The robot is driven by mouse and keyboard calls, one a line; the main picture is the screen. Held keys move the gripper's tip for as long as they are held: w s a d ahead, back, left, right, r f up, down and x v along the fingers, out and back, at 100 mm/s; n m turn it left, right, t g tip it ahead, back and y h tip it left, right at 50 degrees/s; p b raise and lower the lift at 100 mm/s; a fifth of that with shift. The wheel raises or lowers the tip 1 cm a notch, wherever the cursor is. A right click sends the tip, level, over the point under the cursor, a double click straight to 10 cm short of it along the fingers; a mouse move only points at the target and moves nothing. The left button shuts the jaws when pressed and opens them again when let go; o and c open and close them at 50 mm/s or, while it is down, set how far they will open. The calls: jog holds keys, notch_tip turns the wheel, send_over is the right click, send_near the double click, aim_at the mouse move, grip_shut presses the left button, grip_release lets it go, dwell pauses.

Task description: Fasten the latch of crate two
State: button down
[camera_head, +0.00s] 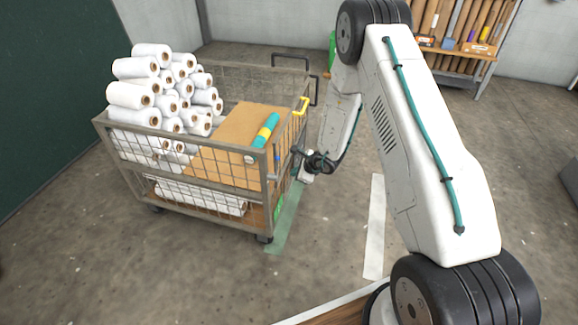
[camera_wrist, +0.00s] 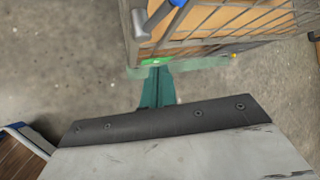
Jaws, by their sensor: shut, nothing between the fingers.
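A grey wire-mesh crate on castors (camera_head: 188,180) stands left of centre in the head view; I can read no number on it. A yellow handle-like piece (camera_head: 301,106) is on its right side, towards the back. A small grey fitting (camera_head: 250,159) sits on its front rim; I cannot tell which part is the latch. My gripper (camera_head: 299,160) is shut and empty beside the crate's right side, close to its mesh; contact cannot be told. The wrist view shows the crate's edge (camera_wrist: 200,47) at the top, with a grey lever-like part (camera_wrist: 140,24) and a blue piece (camera_wrist: 178,3).
White rolls (camera_head: 140,95) are piled in the crate's left, beside a brown board (camera_head: 240,125) carrying a teal and yellow roll (camera_head: 266,130). A rack of rolls (camera_head: 465,35) stands at the back right. A white floor strip (camera_head: 376,225) lies on open floor.

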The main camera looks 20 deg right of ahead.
aim_at(277, 163)
jog(key=s, duration=0.4)
jog(key=c, duration=1.8)
grip_release()
jog(key=shift+s+a, duration=0.1)
jog(key=shift+s, duration=0.15)
jog(key=o, duration=0.3)
jog(key=s+a+f+n+g, duration=0.2)
jog(key=s+a+f, duration=0.2)
jog(key=a, duration=0.1)
jog(key=shift+a+f+y, duration=0.35)
jog(key=shift+f+y, duration=0.05)
jog(key=s+f+n+g+h, duration=0.1)
jog(key=s+f+n+g, duration=0.3)
jog(key=s+f, duration=0.25)
jog(key=s+d+f+n+g+h, duration=0.2)
jog(key=s+d+f+n+h, duration=0.25)
jog(key=d+n+h, duration=0.2)
jog(key=w+d+r+n+t+h, duration=0.3)
jog(key=w+r+n+t+h, duration=0.15)
jog(key=w+t, duration=0.35)
jog(key=w+a+r+n+t+y, duration=0.4)
jog(key=w+a+r+t+y, duration=0.2)
jog(key=w+a+r+t, duration=0.45)
jog(key=w, duration=0.2)
jog(key=w+d+r, duration=0.1)
jog(key=w, duration=0.5)
jog(key=shift+d+r, duration=0.2)
jog(key=shift+d, duration=0.2)
